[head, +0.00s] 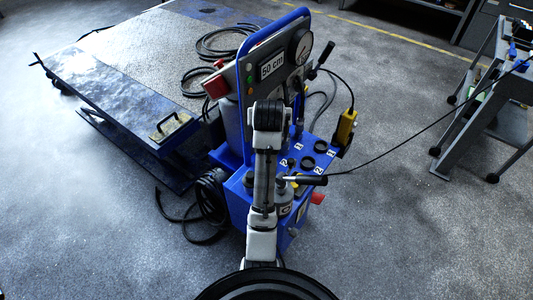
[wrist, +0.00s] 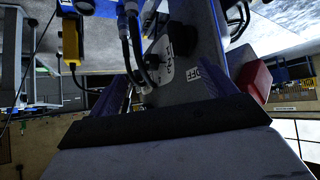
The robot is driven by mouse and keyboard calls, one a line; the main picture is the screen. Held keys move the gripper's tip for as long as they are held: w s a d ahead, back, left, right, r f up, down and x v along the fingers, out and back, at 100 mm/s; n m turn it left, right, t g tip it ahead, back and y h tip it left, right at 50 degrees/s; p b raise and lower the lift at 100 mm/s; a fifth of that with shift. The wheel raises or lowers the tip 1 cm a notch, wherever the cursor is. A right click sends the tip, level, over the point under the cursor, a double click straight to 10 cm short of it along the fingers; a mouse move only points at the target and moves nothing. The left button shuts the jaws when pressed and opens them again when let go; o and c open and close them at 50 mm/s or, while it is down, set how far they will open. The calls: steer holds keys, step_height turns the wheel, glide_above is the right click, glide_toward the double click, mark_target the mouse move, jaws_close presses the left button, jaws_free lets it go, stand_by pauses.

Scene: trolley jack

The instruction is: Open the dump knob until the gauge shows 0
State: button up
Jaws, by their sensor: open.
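The blue jack unit (head: 240,185) stands in the middle of the head view, with an upright panel showing a "50 cm" display (head: 272,66). A round white gauge (head: 300,47) sits at the panel's upper right; its needle is too small to read. I cannot tell which control is the dump knob; several dark round fittings with number labels (head: 308,162) sit on the unit's top. My gripper (head: 268,113) is in front of the panel, its fingertips mostly hidden by my arm. In the wrist view a white dial (wrist: 160,62) and an "OFF" label show beyond the open jaws. Nothing is seen held.
A black-handled lever (head: 305,180) juts right from the unit. A yellow pendant (head: 345,127) hangs at its right on a cable. A blue-edged lift platform (head: 130,60) with black hoses lies behind left. A grey trolley (head: 490,95) stands at right. Floor between is clear.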

steer(key=f+g, duration=0.1)
steer(key=f, duration=0.5)
steer(key=w+f+g+p, duration=0.1)
steer(key=f+g, duration=0.1)
steer(key=f, duration=0.5)
steer(key=w+a+f+g+p, duration=0.1)
steer(key=f+g, duration=0.1)
steer(key=f, duration=0.5)
steer(key=shift+w+a+f, duration=0.1)
steer(key=shift+w+f, duration=0.05)
steer(key=shift+w, duration=0.1)
steer(key=c, duration=1)
steer(key=shift+o, duration=0.2)
steer(key=shift+n+y+p, duration=0.3)
steer(key=shift+n, duration=0.1)
steer(key=shift+d+n+y+p, duration=0.2)
steer(key=shift+n+y+p, duration=0.15)
steer(key=shift+n, duration=0.45)
steer(key=shift+w+n+y+p, duration=0.1)
steer(key=shift+n+y+p, duration=0.4)
steer(key=shift+n, duration=1.4)
steer(key=shift+y, duration=0.25)
